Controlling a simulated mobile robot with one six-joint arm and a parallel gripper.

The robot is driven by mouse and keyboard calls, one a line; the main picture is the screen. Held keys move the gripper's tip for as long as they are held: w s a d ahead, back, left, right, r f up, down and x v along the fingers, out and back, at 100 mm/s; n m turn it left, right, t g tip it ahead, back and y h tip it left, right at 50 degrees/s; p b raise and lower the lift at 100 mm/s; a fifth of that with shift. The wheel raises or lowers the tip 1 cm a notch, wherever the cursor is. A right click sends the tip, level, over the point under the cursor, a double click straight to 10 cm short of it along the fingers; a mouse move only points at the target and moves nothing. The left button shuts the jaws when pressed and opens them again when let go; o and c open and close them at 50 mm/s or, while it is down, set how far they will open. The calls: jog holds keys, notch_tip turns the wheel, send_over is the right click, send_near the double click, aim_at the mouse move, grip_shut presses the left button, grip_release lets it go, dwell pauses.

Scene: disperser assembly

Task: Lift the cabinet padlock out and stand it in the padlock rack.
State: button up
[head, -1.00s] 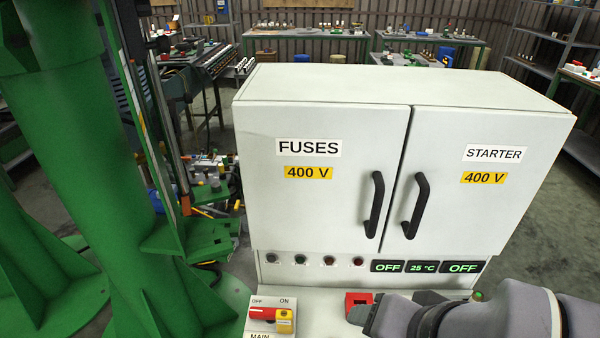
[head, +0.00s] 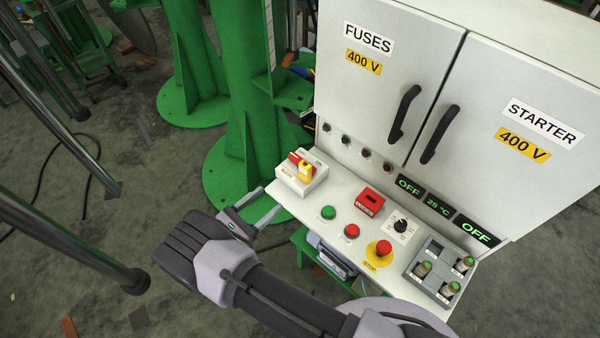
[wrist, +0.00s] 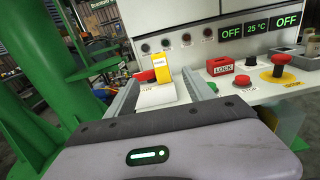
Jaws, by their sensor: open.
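The yellow padlock (head: 305,172) sits on the white main switch box (head: 291,184) beside its red handle (head: 294,157), at the panel's left end. In the wrist view the padlock (wrist: 162,76) appears upright between my two fingers. My gripper (head: 268,201) is open and empty, just off the panel's left front edge, with its fingers pointing toward the switch box; its fingertips also show in the wrist view (wrist: 165,82). A red slotted block marked LOCK (head: 369,201), seemingly the padlock rack, stands on the panel to the right of the switch.
Behind the panel stands the white cabinet (head: 400,60) with black handles. Right of the switch are green and red buttons, a black knob (head: 400,227), a red stop button (head: 383,248) and a grey tray (head: 431,251) with green-topped parts. A green column (head: 250,100) rises at the left.

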aim_at(303, 169)
jog(key=b+x, duration=0.1)
jog(key=x, duration=0.4)
jog(key=b+x, duration=0.1)
jog(key=x, duration=0.5)
jog(key=b+x, duration=0.1)
jog(key=x, duration=0.5)
jog(key=shift+w+f, duration=0.3)
jog(key=shift+f, duration=0.05)
grip_shut()
